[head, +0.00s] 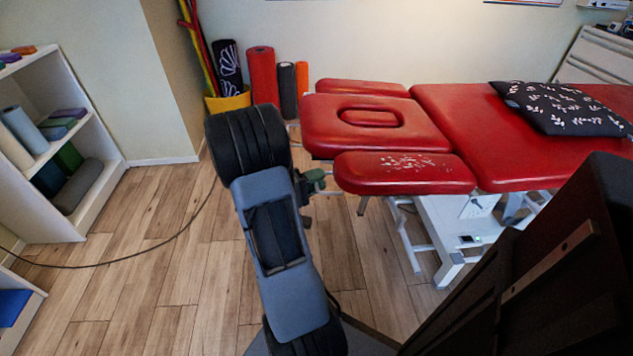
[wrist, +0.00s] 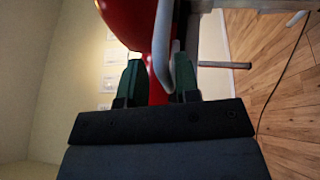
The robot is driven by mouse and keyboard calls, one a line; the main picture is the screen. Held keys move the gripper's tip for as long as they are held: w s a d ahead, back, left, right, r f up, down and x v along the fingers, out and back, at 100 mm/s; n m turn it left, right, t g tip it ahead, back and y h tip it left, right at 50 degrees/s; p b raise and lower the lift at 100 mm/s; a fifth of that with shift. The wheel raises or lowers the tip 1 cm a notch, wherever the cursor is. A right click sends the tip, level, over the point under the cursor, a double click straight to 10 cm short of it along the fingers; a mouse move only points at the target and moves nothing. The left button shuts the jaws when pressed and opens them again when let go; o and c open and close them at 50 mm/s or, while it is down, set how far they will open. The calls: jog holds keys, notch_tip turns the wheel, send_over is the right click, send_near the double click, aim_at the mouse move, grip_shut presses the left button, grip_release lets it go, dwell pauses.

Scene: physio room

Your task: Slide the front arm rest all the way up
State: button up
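The front arm rest (head: 405,174) is a long red pad with a pale speckled patch. It sits at the near side of the table's head end, a little lower than the red face section (head: 375,122). My gripper (head: 316,181) has green fingers and is at the left end of this arm rest. In the wrist view my gripper (wrist: 158,84) has its fingers apart, with red padding (wrist: 135,18) and a curved grey metal bar (wrist: 162,45) between or just beyond them. The bar runs close to the right finger; whether it touches is unclear.
The far arm rest (head: 362,88) lies beyond the face section. A black patterned pillow (head: 565,108) lies on the red table (head: 470,125). Rolled mats (head: 262,75) stand by the wall. A white shelf (head: 95,150) is at left. Wooden floor (head: 180,270) is mostly clear; a cable crosses it.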

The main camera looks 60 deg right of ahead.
jog(key=shift+o, duration=0.4)
jog(key=shift+f, duration=0.1)
jog(key=shift+w+a, duration=0.1)
jog(key=shift+a, duration=0.05)
jog(key=p+v, duration=0.1)
jog(key=v, duration=1.2)
jog(key=shift+a, duration=0.25)
jog(key=shift+w, duration=0.1)
jog(key=a+r+n+t+y+p, duration=0.2)
jog(key=a+r+t+y+p, duration=0.2)
jog(key=a+r+p, duration=0.3)
jog(key=a+r+n+t+y+p, duration=0.2)
jog(key=a+r+t+y+p, duration=0.3)
jog(key=r+p, duration=0.5)
jog(key=a+r+n+t+y+p, duration=0.2)
jog(key=a+r+t+y+p, duration=0.2)
jog(key=r, duration=1.3)
jog(key=a+y+p, duration=0.3)
jog(key=a+p, duration=0.2)
jog(key=a, duration=0.2)
jog(key=shift+t, duration=0.3)
